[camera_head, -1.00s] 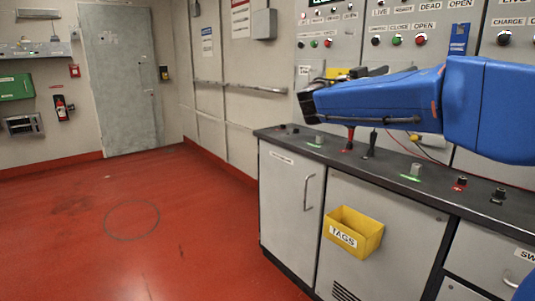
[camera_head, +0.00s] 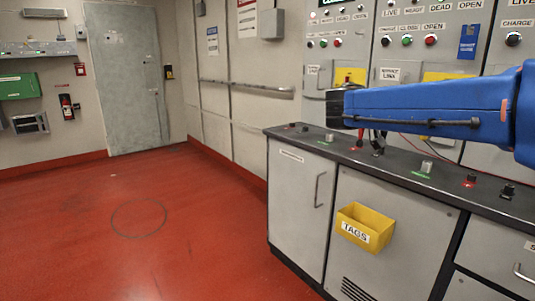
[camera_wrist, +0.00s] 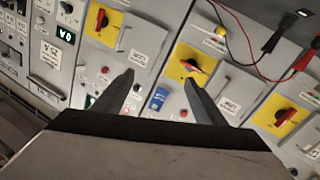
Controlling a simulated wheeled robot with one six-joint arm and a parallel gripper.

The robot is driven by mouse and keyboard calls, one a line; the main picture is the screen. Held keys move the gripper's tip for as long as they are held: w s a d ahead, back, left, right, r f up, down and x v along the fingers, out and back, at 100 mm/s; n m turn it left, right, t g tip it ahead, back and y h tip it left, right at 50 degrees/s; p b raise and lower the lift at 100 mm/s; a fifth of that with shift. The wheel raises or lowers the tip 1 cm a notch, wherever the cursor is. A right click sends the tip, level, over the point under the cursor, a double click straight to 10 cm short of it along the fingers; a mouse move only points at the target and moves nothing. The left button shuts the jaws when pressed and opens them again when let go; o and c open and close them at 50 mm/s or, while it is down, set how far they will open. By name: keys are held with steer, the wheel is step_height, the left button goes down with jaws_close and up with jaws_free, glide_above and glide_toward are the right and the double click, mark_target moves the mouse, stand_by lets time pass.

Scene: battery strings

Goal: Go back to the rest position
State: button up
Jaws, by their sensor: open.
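My gripper (camera_wrist: 160,88) is open in the wrist view, with its two dark fingers apart and nothing between them. It faces the grey cabinet panels, and the view is tilted. In the head view my blue arm reaches in from the right above the dark counter, and the dark wrist end (camera_head: 338,106) is at its left tip. The fingers are not clear there. A yellow plate with a red rotary switch (camera_wrist: 192,66) shows beyond the fingers in the wrist view. A blue tag (camera_wrist: 157,98) hangs on the panel between the fingers' lines of sight.
The dark counter (camera_head: 400,170) carries several terminals and probe leads below my arm. A yellow TAGS bin (camera_head: 364,228) hangs on the cabinet front. Red and black clips (camera_wrist: 284,34) hang on leads in the wrist view. The red floor (camera_head: 130,220) at left is clear.

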steer(key=s+d+f+n+g+y, duration=0.1)
steer(key=s+f+n+g+y, duration=0.4)
steer(key=s+f, duration=1.4)
steer(key=s+a+f+n+t+y, duration=0.1)
steer(key=s+a+f+n+y, duration=0.1)
steer(key=s+a+f+y, duration=0.3)
steer(key=s+a+f+n+t+y, duration=0.2)
steer(key=s+a+f+y, duration=0.3)
steer(key=f, duration=0.7)
steer(key=shift+s+a+n+y, duration=0.35)
steer(key=shift+a+n+y, duration=0.35)
steer(key=shift+a, duration=0.25)
